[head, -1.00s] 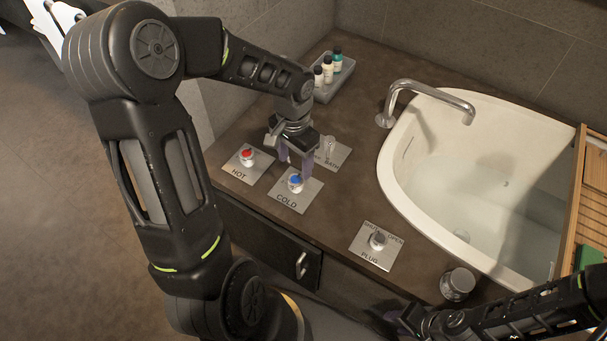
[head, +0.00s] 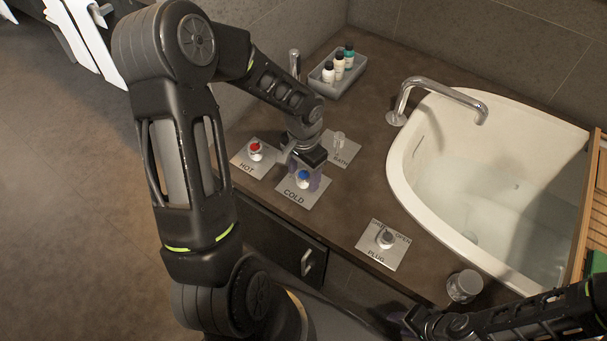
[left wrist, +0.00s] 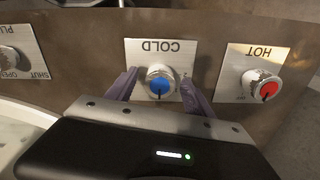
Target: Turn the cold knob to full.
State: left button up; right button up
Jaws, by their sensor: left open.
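The cold knob (head: 303,177) has a blue cap on a silver body and stands on a plate lettered COLD (head: 300,198). It also shows in the left wrist view (left wrist: 160,84), with a dark mark on the cap. My left gripper (head: 304,183) is open, low over the plate. Its purple fingers stand on either side of the cold knob, and in the left wrist view I see a gap between the knob and each finger. My right gripper (head: 408,317) is at the bottom edge of the head view, and its jaws are unclear.
The hot knob (head: 255,149) with a red cap is close on the left. A bath lever (head: 339,140) is behind, and a plug knob (head: 385,237) is to the right. A filled basin (head: 404,198) with a faucet, a bottle tray (head: 321,85) and a small jar (head: 464,286) are around.

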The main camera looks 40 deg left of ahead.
pick_arm(q)
jog(key=shift+c, duration=0.5)
grip_shut()
